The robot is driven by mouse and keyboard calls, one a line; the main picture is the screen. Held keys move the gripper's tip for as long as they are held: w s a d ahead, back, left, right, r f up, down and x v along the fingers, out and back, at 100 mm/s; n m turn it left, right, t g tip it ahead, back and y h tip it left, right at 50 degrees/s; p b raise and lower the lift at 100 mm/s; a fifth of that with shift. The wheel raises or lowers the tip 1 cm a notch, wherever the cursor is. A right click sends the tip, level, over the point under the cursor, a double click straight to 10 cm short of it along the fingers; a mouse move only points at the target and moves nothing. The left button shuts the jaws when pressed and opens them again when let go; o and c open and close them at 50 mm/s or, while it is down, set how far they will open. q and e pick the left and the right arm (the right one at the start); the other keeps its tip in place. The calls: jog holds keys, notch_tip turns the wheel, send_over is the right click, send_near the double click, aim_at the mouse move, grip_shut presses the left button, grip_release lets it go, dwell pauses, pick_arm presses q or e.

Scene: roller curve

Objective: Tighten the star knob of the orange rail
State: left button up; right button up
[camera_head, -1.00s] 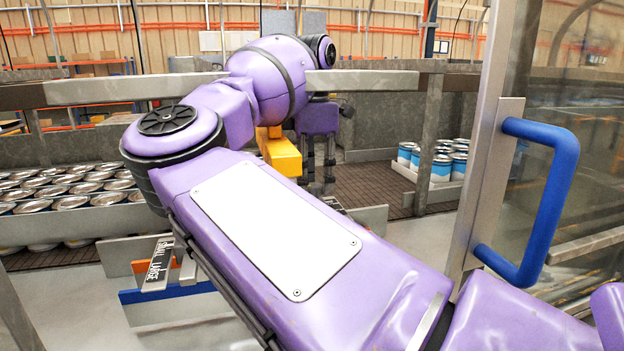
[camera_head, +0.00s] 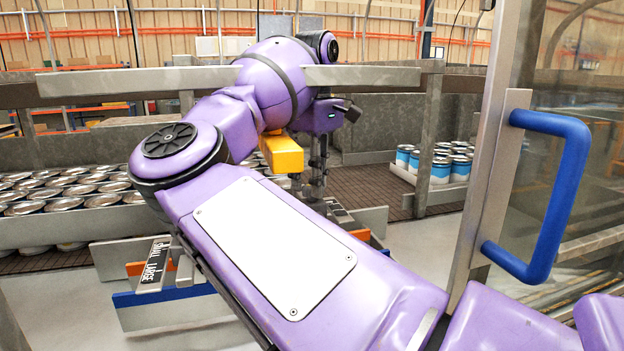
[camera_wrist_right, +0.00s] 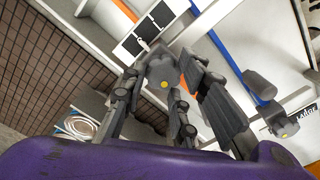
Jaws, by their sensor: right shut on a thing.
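The orange rail (camera_head: 360,234) shows in part behind my right arm in the head view, with another stretch of it at the left. In the right wrist view the orange rail (camera_wrist_right: 125,9) runs past the grey star knob (camera_wrist_right: 163,75), which has a yellow dot. My right gripper (camera_head: 312,185) points down over the rails. In the wrist view its fingers (camera_wrist_right: 160,98) stand around the star knob and are shut on it. A second grey knob (camera_wrist_right: 283,127) with a yellow dot sits by the blue rail (camera_wrist_right: 235,62). My left gripper is not in view.
A black SMALL/LARGE scale plate (camera_head: 155,262) lies by the blue rail. Many cans (camera_head: 60,190) stand on the left conveyor, blue-and-white cans (camera_head: 440,165) at the right. A metal guard bar (camera_head: 360,76) crosses near my arm. A door with a blue handle (camera_head: 560,195) stands right.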

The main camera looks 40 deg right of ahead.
jog(key=m, duration=0.5)
jog(key=shift+s+d+r+m, duration=0.15)
jog(key=shift+d+r+m, duration=0.1)
jog(key=shift+m, duration=0.05)
jog(key=m, duration=0.4)
jog(key=shift+s+m+b, duration=0.1)
jog(key=shift+m+b, duration=0.2)
jog(key=shift+b, duration=0.05)
jog(key=shift+f, duration=0.1)
jog(key=o, duration=0.7)
jog(key=shift+o, duration=1.4)
jog(key=shift+s, duration=0.25)
jog(key=shift+f, duration=0.15)
